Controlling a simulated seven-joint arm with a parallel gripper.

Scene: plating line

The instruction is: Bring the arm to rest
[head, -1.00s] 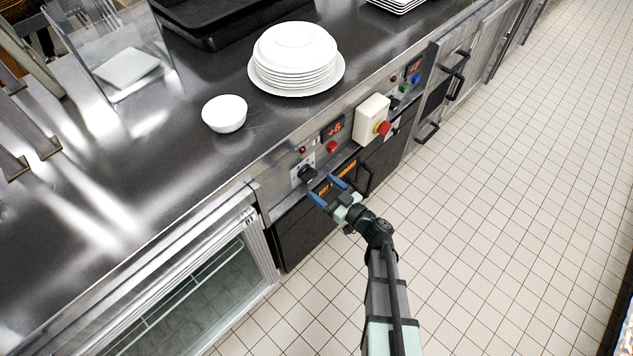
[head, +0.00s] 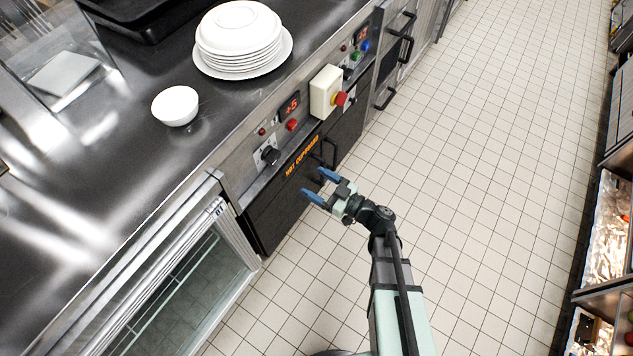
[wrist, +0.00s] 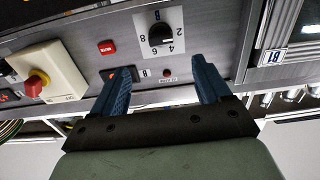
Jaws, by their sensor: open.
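My gripper (head: 316,186) is open and empty, its two blue fingers spread in front of the dark hot cupboard door (head: 283,193). In the head view the fingers are apart from the black rotary knob (head: 270,155) on the control panel. My gripper also shows in the wrist view (wrist: 162,80), with nothing between the fingers. The knob with its numbered dial (wrist: 160,34) is beyond the fingertips there. My arm reaches in from the bottom of the head view.
A red-buttoned switch box (head: 326,92) juts from the panel. A white bowl (head: 175,106) and stacked plates (head: 241,35) stand on the steel counter (head: 60,200). A door handle (head: 330,152) sticks out near my fingers. The tiled floor (head: 480,150) is clear at the right.

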